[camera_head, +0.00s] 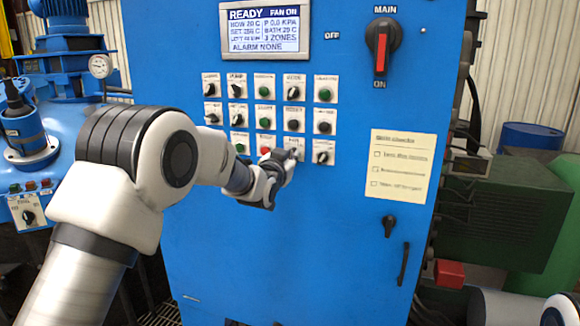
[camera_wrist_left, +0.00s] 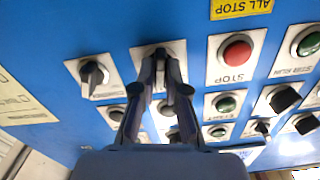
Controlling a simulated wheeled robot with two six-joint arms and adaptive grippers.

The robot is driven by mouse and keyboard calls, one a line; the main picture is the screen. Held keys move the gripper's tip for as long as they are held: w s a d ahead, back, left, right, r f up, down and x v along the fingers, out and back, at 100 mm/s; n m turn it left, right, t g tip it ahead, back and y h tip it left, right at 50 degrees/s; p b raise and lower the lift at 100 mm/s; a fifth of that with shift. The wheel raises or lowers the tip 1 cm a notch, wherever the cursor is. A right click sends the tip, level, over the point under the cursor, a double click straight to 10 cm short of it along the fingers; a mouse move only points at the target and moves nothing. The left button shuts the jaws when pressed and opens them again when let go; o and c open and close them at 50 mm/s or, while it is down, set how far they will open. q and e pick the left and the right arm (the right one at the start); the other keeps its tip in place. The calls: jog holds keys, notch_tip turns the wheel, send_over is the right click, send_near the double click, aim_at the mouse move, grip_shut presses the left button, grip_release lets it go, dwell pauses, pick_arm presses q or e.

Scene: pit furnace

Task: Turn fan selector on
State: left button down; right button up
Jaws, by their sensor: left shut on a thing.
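The blue control cabinet (camera_head: 300,220) carries rows of selectors and push buttons on white plates. My left gripper (camera_head: 288,157) reaches the bottom row, at the fourth plate from the left, and is shut on the fan selector (camera_head: 293,141) there. In the left wrist view, the two fingers of my left gripper (camera_wrist_left: 160,82) close around the selector's dark knob (camera_wrist_left: 160,56), and its plate is partly hidden by them. The display (camera_head: 264,31) above reads READY and FAN ON. My right gripper is not in view.
A red STOP button (camera_wrist_left: 237,53) sits beside the held selector, and another black selector (camera_wrist_left: 93,75) is on its other side. A red-handled MAIN switch (camera_head: 381,52) is at the upper right. A paper checklist (camera_head: 401,165) hangs to the right of the buttons.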

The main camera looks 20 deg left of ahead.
pick_arm(q)
jog(key=shift+f+m+b, duration=0.1)
jog(key=shift+m+b, duration=0.9)
jog(key=shift+m, duration=0.7)
jog(key=c, duration=1.2)
grip_release()
jog(key=s, duration=1.2)
jog(key=shift+a, duration=0.15)
